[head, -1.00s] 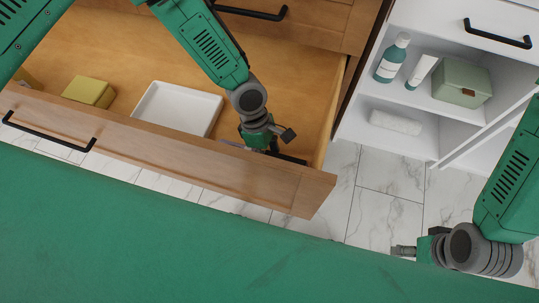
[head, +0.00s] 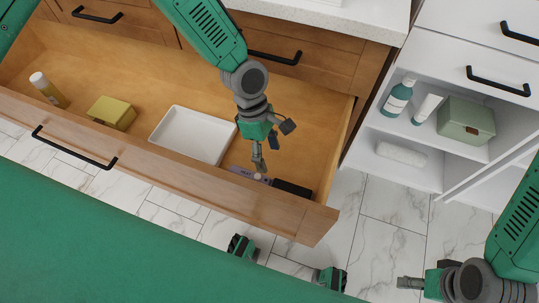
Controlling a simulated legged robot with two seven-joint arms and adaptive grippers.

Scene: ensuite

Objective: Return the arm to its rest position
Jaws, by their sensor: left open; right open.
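My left gripper (head: 272,147) is open and empty, its fingers spread above the right part of the open wooden drawer (head: 200,190). Below its fingertips lie a small purple-grey item (head: 247,174) and a black item (head: 292,188), near the drawer's front panel. The gripper partly covers the purple-grey item. My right gripper (head: 412,283) is open at the lower right, over the marble floor and away from the drawer; its fingers are seen side-on.
The drawer also holds a white tray (head: 193,135), a yellow box (head: 112,112) and a white-capped bottle (head: 48,91). On the right, an open white cabinet (head: 425,170) holds bottles, a green box (head: 466,130) and a rolled towel (head: 401,153). Marble floor (head: 375,225) is clear between them.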

